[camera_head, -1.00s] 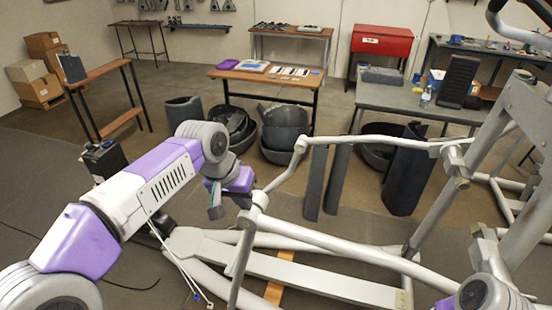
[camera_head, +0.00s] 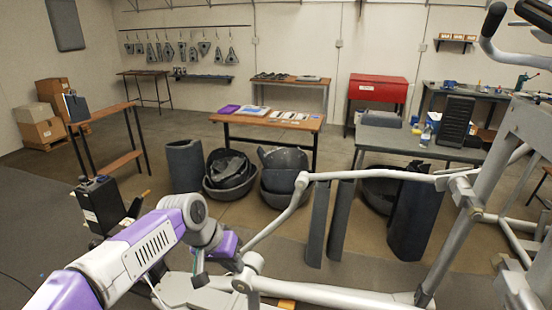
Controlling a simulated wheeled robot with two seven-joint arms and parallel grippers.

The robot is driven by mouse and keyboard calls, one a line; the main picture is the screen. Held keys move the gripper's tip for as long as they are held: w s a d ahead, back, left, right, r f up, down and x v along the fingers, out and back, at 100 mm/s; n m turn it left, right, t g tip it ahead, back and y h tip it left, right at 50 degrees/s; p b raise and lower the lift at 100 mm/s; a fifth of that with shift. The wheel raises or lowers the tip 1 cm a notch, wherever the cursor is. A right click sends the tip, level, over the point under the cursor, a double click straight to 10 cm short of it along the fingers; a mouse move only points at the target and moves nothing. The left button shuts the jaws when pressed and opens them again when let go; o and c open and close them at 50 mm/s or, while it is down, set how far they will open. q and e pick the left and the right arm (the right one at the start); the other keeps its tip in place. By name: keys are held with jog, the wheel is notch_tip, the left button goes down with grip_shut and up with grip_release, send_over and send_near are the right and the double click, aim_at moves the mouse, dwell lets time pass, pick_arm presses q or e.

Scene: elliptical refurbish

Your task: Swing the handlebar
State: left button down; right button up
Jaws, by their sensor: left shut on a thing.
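A grey elliptical machine (camera_head: 455,245) fills the right and lower middle of the head view. Its long bent handlebar (camera_head: 375,176) runs from the upright at right across to a bend, then slopes down left to a joint near my left gripper. My left gripper (camera_head: 222,262) is at this lower left end, shut on the bar; its fingertips are small and partly hidden. Another curved bar with a dark grip (camera_head: 494,20) shows at the top right. My right gripper is not in view.
Dark grey cover panels (camera_head: 415,215) and tubs (camera_head: 230,178) stand on the floor behind the bar. A wooden-topped table (camera_head: 270,121), a grey table (camera_head: 400,140) and a red cabinet (camera_head: 377,90) stand farther back. A black box (camera_head: 100,205) is at left.

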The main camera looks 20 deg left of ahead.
pick_arm(q)
jog(key=shift+s+f+g, duration=0.3)
jog(key=shift+f+g, duration=0.1)
jog(key=shift+f, duration=0.5)
jog(key=w+p+v, duration=0.2)
jog(key=p+v, duration=0.5)
jog(key=v, duration=0.8)
jog(key=shift+a+r+t, duration=0.2)
jog(key=shift+r+t, duration=0.1)
jog(key=shift+r, duration=0.1)
jog(key=shift+s, duration=0.1)
